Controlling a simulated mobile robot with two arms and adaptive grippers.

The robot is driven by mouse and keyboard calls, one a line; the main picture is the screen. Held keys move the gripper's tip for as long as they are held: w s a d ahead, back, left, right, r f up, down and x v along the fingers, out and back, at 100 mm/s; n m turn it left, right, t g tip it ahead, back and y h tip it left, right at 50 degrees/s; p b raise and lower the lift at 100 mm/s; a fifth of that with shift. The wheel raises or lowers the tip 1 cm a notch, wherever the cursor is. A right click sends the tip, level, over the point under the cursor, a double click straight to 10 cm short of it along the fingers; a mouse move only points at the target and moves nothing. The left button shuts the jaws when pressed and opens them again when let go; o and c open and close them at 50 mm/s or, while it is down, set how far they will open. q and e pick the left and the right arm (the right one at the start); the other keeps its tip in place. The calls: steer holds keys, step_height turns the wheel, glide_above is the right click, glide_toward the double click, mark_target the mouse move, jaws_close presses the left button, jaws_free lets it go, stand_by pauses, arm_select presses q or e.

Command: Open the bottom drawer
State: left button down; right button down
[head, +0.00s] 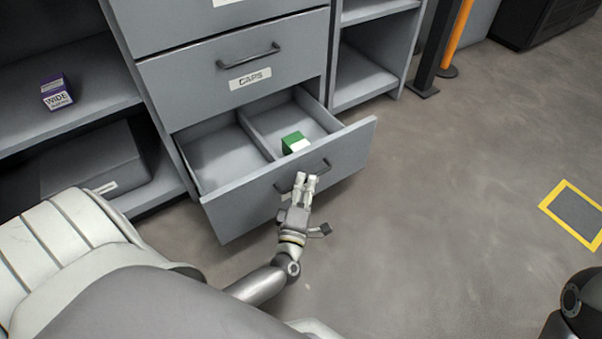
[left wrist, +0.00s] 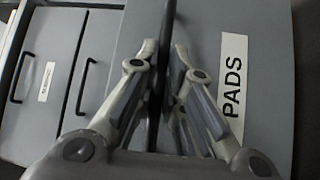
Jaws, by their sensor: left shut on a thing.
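The bottom drawer (head: 345,147) of the grey cabinet stands pulled out in the head view, its inside open to view with two compartments. A green and white box (head: 294,142) sits in its right compartment. My left gripper (head: 306,179) is at the drawer's front, shut on the dark bar handle (head: 322,166). In the left wrist view the fingers (left wrist: 163,75) close on both sides of the handle (left wrist: 166,40), beside a label (left wrist: 233,85) reading PADS. My right gripper is not in view.
The drawer above, labelled CAPS (head: 250,79), is shut. Open shelves stand on both sides, with a purple box (head: 57,92) on the left one. An orange post (head: 457,35) stands at the back. The floor (head: 440,200) right of the drawer is clear.

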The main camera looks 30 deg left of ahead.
arm_select(q)
steer(key=shift+s+d, duration=0.3)
steer(key=shift+d, duration=0.45)
steer(key=c, duration=1.5)
jaws_free()
